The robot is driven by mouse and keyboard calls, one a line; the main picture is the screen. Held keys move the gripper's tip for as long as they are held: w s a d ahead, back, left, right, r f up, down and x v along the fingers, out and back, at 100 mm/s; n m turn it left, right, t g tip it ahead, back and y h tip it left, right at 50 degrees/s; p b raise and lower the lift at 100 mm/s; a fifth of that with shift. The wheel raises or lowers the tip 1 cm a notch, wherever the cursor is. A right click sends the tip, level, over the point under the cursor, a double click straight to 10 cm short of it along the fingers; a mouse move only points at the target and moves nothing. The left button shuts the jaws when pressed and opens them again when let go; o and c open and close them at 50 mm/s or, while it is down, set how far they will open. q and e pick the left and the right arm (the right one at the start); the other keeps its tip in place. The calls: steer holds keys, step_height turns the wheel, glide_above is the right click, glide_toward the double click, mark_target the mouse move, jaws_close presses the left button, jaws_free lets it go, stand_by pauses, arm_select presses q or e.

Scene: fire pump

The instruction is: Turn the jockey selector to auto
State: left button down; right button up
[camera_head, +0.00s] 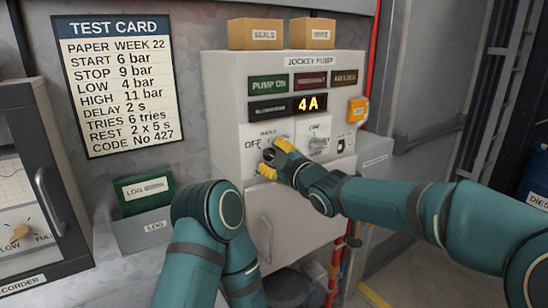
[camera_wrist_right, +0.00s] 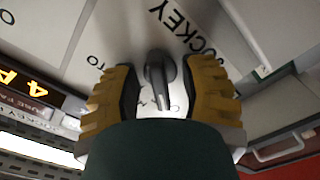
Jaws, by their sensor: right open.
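The jockey selector (camera_wrist_right: 158,72) is a dark grey knob on the white plate of the jockey pump panel (camera_head: 228,95). In the right wrist view it stands between the two yellow fingers of my right gripper (camera_wrist_right: 162,85), with a gap visible on each side. In the head view my right gripper (camera_head: 275,158) is at the selector plate and covers the knob and part of its lettering; "OFF" shows at its left. The knob's exact setting cannot be read. My left arm (camera_head: 210,210) shows at bottom centre; its gripper is not visible.
A second knob (camera_head: 317,143) and a small switch (camera_head: 344,143) sit just right of my gripper. Lamps and a "4A" display (camera_head: 310,103) are above. Two boxes (camera_head: 255,34) (camera_head: 312,33) stand on top. A red pipe (camera_head: 373,60) runs at the right.

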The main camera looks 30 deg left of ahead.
steer(key=shift+d, duration=0.1)
jaws_close()
